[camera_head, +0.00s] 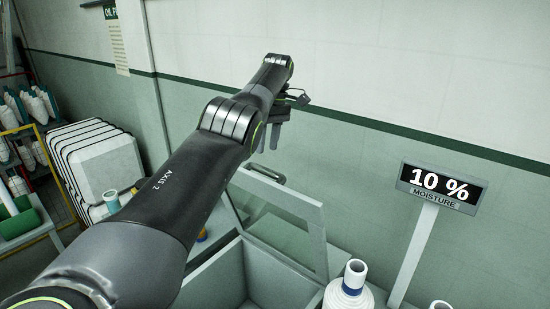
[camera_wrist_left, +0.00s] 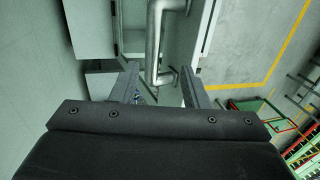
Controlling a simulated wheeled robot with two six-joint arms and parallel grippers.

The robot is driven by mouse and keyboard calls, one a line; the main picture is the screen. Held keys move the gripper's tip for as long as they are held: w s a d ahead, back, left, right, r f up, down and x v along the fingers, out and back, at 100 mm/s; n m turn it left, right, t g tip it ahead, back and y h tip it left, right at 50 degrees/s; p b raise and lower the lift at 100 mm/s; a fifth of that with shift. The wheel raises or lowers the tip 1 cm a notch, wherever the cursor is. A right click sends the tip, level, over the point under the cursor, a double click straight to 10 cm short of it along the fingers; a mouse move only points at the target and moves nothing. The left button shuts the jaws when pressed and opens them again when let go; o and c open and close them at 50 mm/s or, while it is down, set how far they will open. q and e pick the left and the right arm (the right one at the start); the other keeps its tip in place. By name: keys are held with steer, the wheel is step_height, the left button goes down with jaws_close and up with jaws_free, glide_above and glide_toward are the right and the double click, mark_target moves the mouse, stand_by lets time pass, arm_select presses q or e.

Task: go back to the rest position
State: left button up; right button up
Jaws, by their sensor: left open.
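My left arm reaches in from the left across the head view, and its gripper (camera_head: 270,136) is held up near the wall. The gripper is open and empty, above a metal handle on the raised framed lid (camera_head: 318,240) of a grey box. In the left wrist view the two fingers (camera_wrist_left: 160,82) are apart. The metal handle (camera_wrist_left: 154,45) shows between and beyond them. I cannot tell the exact gap from fingers to handle. My right gripper is not in view.
A sign reading 10 % moisture (camera_head: 441,187) stands on a post at the right. White yarn cones (camera_head: 348,291) stand by the box (camera_head: 215,277). Stacked white trays (camera_head: 100,160) and a yellow-framed rack (camera_head: 25,150) are at the left. The wall (camera_head: 400,80) lies behind the arm.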

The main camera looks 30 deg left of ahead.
arm_select(q)
steer(key=shift+r, duration=0.6)
steer(key=shift+a+r, duration=0.25)
steer(key=shift+r, duration=0.05)
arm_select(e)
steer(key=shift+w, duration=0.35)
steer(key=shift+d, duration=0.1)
